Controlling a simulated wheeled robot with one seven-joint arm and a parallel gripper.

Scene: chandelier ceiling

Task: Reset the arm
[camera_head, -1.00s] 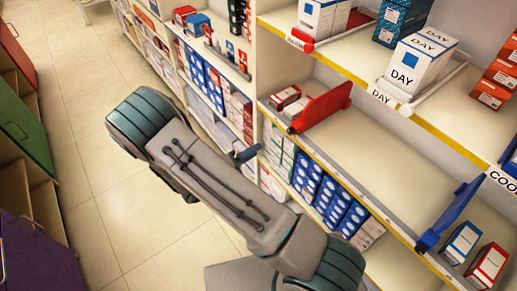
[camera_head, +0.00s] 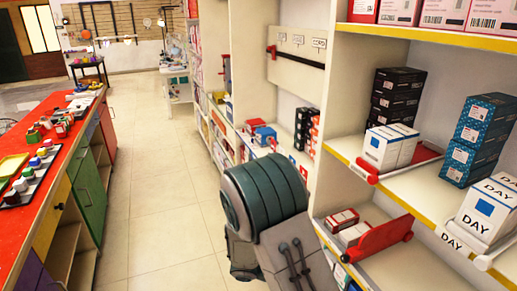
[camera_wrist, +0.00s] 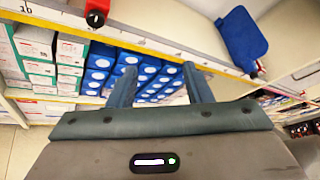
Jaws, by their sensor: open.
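My gripper (camera_wrist: 160,88) shows in the wrist view with its two blue-grey fingers apart and nothing between them. It points toward a lower shelf stacked with blue boxes (camera_wrist: 148,70), which appear behind the fingers. In the head view part of my arm shows at the bottom centre, in front of the shelf unit. My gripper itself is not visible in that view.
The shelf unit (camera_head: 440,42) fills the right, with white DAY boxes (camera_head: 486,212), teal boxes (camera_head: 478,138) and a red divider (camera_head: 378,240). A red-topped counter (camera_head: 30,240) with trays stands at the left. The tiled aisle (camera_head: 150,185) between them is clear.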

